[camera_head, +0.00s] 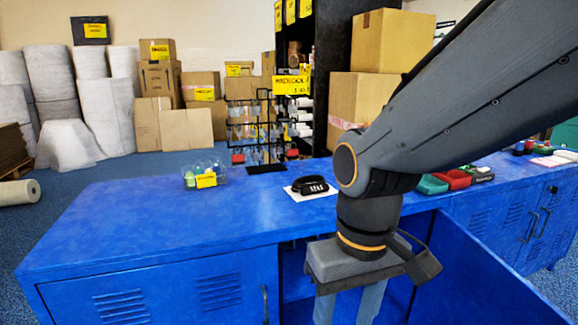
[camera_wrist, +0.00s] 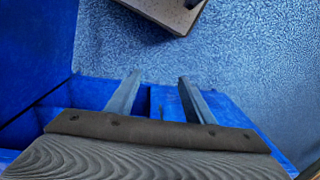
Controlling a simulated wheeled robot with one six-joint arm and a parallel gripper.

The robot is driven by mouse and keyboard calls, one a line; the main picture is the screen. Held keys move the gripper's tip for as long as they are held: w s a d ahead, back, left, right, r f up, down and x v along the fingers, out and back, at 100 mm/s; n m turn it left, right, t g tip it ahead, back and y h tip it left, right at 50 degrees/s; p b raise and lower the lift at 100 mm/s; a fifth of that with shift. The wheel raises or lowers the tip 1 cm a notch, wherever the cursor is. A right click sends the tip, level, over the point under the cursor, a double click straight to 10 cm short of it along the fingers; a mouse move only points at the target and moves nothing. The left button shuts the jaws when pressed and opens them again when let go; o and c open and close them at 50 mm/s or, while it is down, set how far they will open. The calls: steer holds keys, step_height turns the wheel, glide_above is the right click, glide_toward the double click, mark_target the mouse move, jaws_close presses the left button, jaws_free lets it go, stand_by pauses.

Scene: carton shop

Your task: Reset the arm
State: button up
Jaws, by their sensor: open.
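My arm comes in from the upper right in the head view and points down at the front of the blue cabinet (camera_head: 130,235). My gripper (camera_head: 347,308) hangs in front of the cabinet's open compartment, with its fingers pointing down. In the wrist view my gripper (camera_wrist: 158,82) shows two fingers spread apart with nothing between them. Below the fingers are blue cabinet surfaces and the blue speckled floor (camera_wrist: 240,60). The fingertips are cut off by the lower edge of the head view.
An open blue door (camera_head: 475,275) stands right of my gripper. On the cabinet top are a clear box (camera_head: 206,175), a black banded item (camera_head: 310,185) on white paper, and red (camera_head: 453,179) and green (camera_head: 431,184) trays. Cartons (camera_head: 395,40) and wrapped rolls (camera_head: 52,75) stand behind.

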steer(key=d+r+m+p, duration=0.3)
steer(key=d+r+p, duration=0.8)
steer(key=p, duration=1)
step_height(320, 180, up, 2)
steer(key=shift+s+r+m+h+p, duration=0.2)
steer(key=shift+m+h+p, duration=0.1)
steer(key=shift+m, duration=0.1)
